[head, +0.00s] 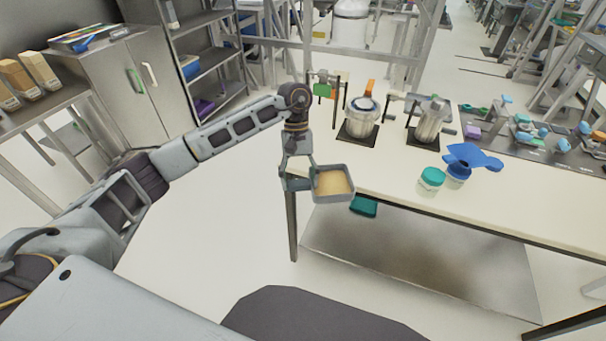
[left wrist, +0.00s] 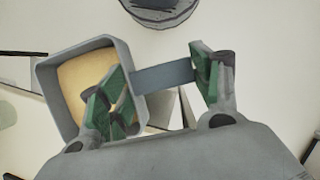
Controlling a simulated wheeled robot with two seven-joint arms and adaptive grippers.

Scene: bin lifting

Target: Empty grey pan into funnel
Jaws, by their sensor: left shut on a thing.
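The grey pan (head: 335,199) is a small square tray with tan, grainy contents, held roughly level near the left end of the workbench. My left gripper (head: 297,181) is shut on the pan's handle, at the pan's left side. In the left wrist view the pan (left wrist: 44,92) lies to the left and its flat handle runs between the green fingers of the gripper (left wrist: 160,78). The blue funnel (head: 472,156) sits on a blue jar on the bench, to the right of the pan and apart from it. My right gripper is not in view.
The white workbench (head: 385,187) has a teal-lidded jar (head: 432,177) beside the funnel. Two metal vessels (head: 361,118) on dark bases stand behind. Small tools and blue parts (head: 525,137) lie on a grey mat to the right.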

